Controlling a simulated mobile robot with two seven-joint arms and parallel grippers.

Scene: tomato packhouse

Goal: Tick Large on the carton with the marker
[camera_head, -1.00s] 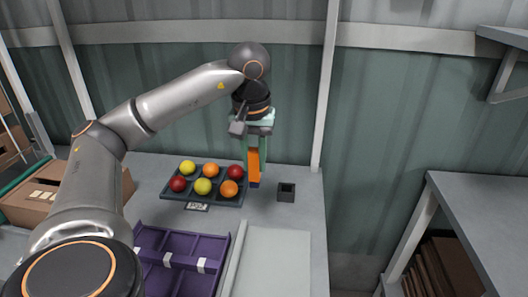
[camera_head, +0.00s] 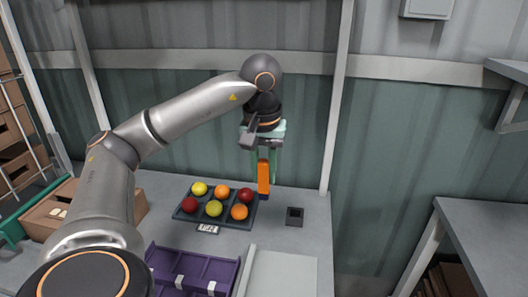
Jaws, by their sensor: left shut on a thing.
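My left gripper (camera_head: 264,160) is shut on an orange marker (camera_head: 263,179) with a dark tip pointing down. It holds the marker upright above the back of the bench, between the tomato tray and a small dark square holder (camera_head: 294,217). A brown carton (camera_head: 52,222) sits at the left end of the bench, partly hidden behind my left arm. White marks show on its top, too small to read. My right gripper is out of view.
A dark tray (camera_head: 227,221) holds several red, orange and yellow tomatoes, with a small label in front. A purple divided crate (camera_head: 207,263) and a pale board (camera_head: 283,274) lie nearer. A grey table (camera_head: 484,240) stands at right, past a gap.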

